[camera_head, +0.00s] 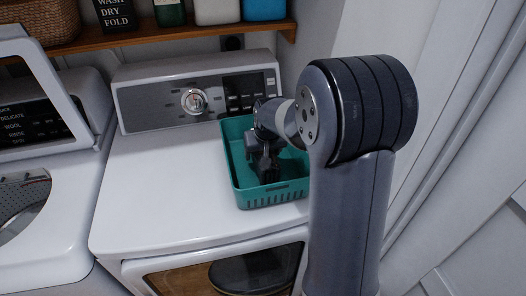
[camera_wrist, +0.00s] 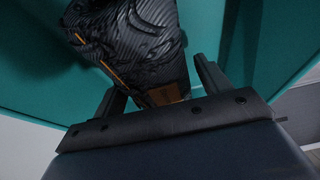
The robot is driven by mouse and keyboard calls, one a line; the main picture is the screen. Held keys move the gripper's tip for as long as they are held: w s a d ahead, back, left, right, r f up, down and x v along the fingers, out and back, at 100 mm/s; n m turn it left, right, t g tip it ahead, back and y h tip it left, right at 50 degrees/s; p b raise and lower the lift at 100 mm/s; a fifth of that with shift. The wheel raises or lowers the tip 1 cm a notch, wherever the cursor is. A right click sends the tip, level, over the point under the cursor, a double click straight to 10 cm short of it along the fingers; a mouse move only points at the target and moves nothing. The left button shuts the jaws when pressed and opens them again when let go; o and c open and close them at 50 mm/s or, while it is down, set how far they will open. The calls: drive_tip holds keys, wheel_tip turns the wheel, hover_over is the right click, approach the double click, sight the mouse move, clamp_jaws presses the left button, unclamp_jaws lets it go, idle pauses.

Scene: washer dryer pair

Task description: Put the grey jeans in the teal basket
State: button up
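The grey jeans (camera_wrist: 140,45) are a dark striped, folded bundle with orange stitching and a brown patch. In the wrist view they lie against the teal basket (camera_wrist: 235,40), partly between the two fingers of my gripper (camera_wrist: 160,88). The fingers are spread, with a small gap beside the right finger. In the head view the teal basket (camera_head: 272,199) stands on the right-hand machine's top, and my gripper (camera_head: 265,168) reaches down inside it. There the jeans are hard to tell from the dark gripper. Whether they rest on the basket's floor is unclear.
The white machine top (camera_head: 160,190) is clear left of the basket. A control panel (camera_head: 200,98) rises behind it. A wooden shelf (camera_head: 170,35) with a wicker basket, sign and containers hangs above. A second machine (camera_head: 50,200) stands left; a wall is at right.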

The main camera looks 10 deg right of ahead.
drive_tip(key=shift+o, duration=0.3)
drive_tip(key=shift+r, duration=0.35)
drive_tip(key=v, duration=1.1)
drive_tip(key=shift+s+r, duration=0.15)
drive_tip(key=shift+r, duration=0.1)
drive_tip(key=x, duration=1.2)
drive_tip(key=shift+f, duration=0.35)
wheel_tip(320, 180, up, 3)
drive_tip(key=shift+r, duration=0.55)
